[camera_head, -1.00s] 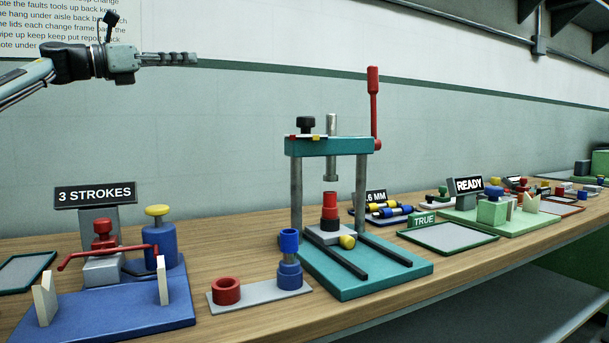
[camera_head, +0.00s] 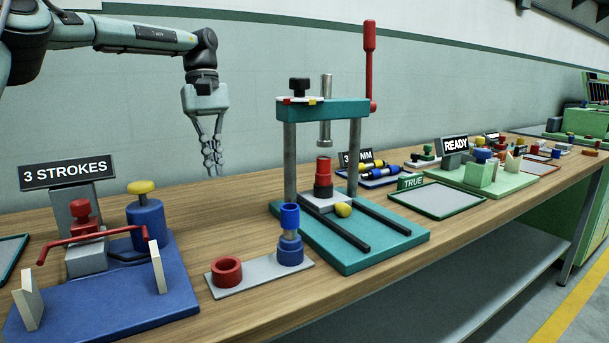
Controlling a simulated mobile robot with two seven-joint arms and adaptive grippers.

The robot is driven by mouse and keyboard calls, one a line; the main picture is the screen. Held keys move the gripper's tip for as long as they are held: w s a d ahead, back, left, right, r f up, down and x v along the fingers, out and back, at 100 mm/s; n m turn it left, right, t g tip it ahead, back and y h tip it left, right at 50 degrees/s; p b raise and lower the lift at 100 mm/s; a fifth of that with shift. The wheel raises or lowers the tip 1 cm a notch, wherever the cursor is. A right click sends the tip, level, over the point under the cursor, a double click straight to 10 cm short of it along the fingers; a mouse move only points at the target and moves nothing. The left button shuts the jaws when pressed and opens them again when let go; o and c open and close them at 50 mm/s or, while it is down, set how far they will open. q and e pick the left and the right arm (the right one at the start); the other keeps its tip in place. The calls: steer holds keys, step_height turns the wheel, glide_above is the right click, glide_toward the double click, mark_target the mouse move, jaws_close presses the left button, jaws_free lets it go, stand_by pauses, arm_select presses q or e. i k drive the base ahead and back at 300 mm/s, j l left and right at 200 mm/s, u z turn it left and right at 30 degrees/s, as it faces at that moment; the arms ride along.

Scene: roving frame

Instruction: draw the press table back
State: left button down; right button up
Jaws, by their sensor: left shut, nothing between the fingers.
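The teal press (camera_head: 322,109) stands on the bench with two grey posts, a ram and a red lever (camera_head: 370,65) pointing up. Its press table (camera_head: 325,202) is a small grey plate at the rear of two black rails, between the posts. A yellow knob (camera_head: 344,210) is on its front. A stack of red and black rings (camera_head: 323,178) stands on it, under the ram (camera_head: 325,132). My left gripper (camera_head: 213,170) points down, left of the press and apart from it. Its fingers are shut and empty. My right gripper is out of view.
A grey plate (camera_head: 238,286) with a red ring (camera_head: 227,271) and a blue part (camera_head: 290,249) lies left of the press base. The blue "3 STROKES" fixture (camera_head: 115,300) is further left. A grey tray (camera_head: 440,199) lies to the right. The rails' front stretch is clear.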

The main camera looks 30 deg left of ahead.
mark_target(324, 199)
steer(key=i, duration=0.9)
